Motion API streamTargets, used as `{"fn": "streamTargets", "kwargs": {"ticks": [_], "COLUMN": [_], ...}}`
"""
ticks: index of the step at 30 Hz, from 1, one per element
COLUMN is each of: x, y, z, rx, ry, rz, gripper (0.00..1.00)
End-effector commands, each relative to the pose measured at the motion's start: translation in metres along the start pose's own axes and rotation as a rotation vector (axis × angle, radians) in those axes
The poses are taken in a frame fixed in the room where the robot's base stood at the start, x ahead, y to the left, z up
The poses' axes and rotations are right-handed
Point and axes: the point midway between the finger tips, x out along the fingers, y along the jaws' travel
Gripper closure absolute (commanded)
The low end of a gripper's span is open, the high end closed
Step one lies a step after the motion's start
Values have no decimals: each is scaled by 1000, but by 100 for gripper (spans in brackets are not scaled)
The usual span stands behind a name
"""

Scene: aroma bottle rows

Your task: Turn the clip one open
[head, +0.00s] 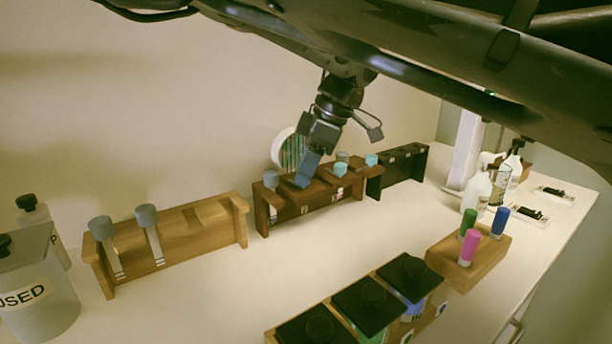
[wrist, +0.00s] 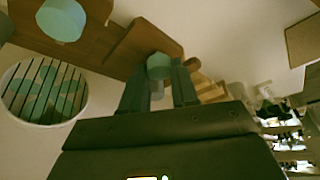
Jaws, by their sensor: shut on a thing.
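I cannot tell for sure which item is the clip of the task. My gripper (head: 307,172) is at the dark brown wooden rack (head: 262,213) near the back wall, with its fingers pointing down. In the wrist view my gripper (wrist: 159,84) has its two fingers either side of a teal-capped piece (wrist: 158,66) at the brown rack (wrist: 122,42), shut on it. The fingers hide part of this piece. A grey-blue cap (head: 271,179) stands to the left, and a teal cap (head: 340,170) to the right on the same rack.
A light wooden rack (head: 180,239) with two grey-capped tubes stands left. A black rack (head: 405,165) is behind right. Black-lidded boxes (head: 362,299) and a wooden block (head: 468,262) with coloured markers are in front. A grey "USED" bin (head: 40,305) is far left.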

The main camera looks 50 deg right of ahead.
Motion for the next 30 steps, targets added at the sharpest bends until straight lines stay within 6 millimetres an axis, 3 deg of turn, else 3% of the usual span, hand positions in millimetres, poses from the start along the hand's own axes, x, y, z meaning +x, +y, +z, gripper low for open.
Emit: {"fn": "streamTargets", "kwargs": {"ticks": [9,26,27,30], "x": [0,-1,-1,0], "y": [0,0,0,0], "z": [0,0,0,0], "rx": [113,137,137,136], "ry": [0,0,0,0], "rz": [49,58,58,58], "gripper": [100,100,68,58]}}
